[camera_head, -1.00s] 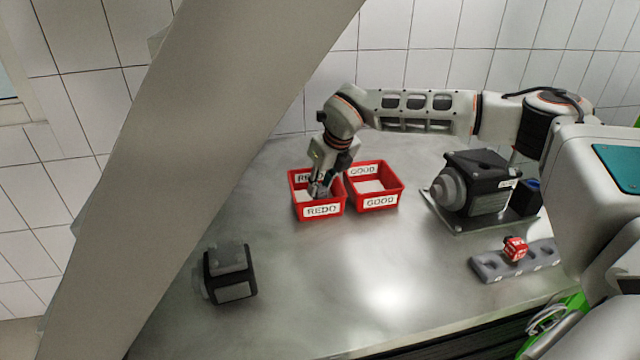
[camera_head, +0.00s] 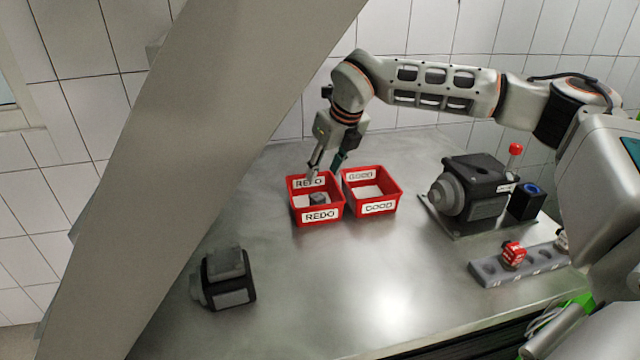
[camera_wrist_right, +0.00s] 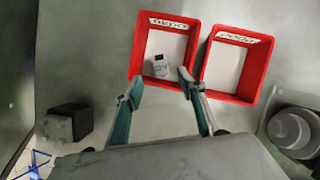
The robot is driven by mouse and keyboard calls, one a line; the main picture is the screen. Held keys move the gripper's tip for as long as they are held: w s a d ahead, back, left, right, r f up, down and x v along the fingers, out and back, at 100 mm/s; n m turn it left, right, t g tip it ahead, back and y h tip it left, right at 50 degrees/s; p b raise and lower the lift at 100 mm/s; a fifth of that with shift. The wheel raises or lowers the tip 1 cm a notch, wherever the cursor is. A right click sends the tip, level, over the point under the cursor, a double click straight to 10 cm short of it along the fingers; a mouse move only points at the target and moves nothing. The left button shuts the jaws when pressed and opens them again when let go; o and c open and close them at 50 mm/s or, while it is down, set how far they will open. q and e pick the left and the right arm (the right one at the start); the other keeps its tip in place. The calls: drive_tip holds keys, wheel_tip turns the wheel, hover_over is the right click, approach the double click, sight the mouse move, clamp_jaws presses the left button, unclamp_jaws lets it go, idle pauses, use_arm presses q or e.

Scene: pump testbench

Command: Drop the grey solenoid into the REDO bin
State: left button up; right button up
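The grey solenoid (camera_head: 317,198) lies on the floor of the red REDO bin (camera_head: 319,216). In the right wrist view the solenoid (camera_wrist_right: 160,67) sits inside the REDO bin (camera_wrist_right: 139,45), near its lower side. My right gripper (camera_head: 325,172) is above the back of the bin, apart from the solenoid. In the right wrist view its two fingers (camera_wrist_right: 158,87) are spread wide with nothing between them. My left gripper is not in view.
The red GOOD bin (camera_head: 379,208) stands right beside the REDO bin. A dark pump (camera_head: 472,190) on a plate stands to the right. A grey holder (camera_head: 519,266) carries a red part (camera_head: 513,254). A dark block-shaped device (camera_head: 229,279) stands at front left. The table's middle is clear.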

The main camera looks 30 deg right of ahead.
drive_tip(key=v, duration=0.5)
idle(0.5)
